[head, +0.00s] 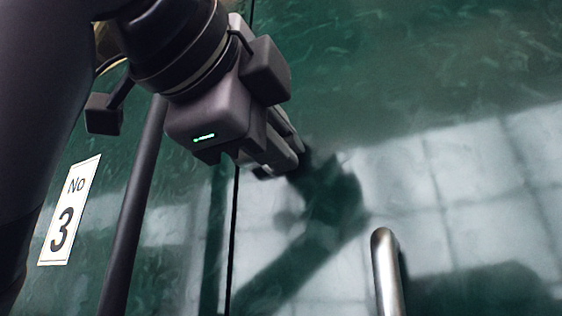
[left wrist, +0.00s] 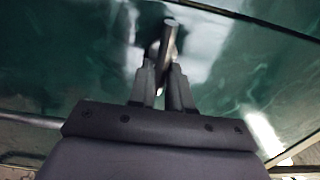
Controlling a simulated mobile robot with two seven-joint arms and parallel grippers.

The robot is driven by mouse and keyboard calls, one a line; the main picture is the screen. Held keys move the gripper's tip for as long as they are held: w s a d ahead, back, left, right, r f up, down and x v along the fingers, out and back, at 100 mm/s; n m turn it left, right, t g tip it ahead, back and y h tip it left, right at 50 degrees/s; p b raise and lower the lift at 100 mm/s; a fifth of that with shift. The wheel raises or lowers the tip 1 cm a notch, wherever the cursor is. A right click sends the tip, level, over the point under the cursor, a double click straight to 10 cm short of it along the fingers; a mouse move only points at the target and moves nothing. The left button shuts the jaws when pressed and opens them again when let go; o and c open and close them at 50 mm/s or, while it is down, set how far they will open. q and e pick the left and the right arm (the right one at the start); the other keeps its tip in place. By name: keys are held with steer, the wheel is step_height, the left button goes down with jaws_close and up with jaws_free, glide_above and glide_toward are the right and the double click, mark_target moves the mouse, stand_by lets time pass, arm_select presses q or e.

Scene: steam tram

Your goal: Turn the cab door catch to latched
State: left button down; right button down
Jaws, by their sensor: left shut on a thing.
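The cab door is a glossy green panel (head: 470,80) with a dark vertical seam at its left edge. My left gripper (head: 284,158) is at the panel, just right of the seam. In the left wrist view its two fingers (left wrist: 162,78) are closed around a short grey metal bar, which I take to be the catch (left wrist: 169,38). The bar's end sticks out beyond the fingertips, slightly tilted. In the head view the gripper hides the catch, so its setting against the door frame cannot be told. My right gripper is not in view.
A silver upright grab handle (head: 385,272) stands on the panel at lower right. A dark vertical rail (head: 136,205) runs left of the seam, close to my left arm. A white "No 3" plate (head: 69,211) is at far left.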

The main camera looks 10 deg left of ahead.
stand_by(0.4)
arm_select(q)
steer(key=c, duration=1.1)
jaws_free()
steer(key=shift+c, duration=0.2)
steer(key=shift+s, duration=0.1)
steer(key=b+v, duration=0.2)
steer(key=v, duration=0.5)
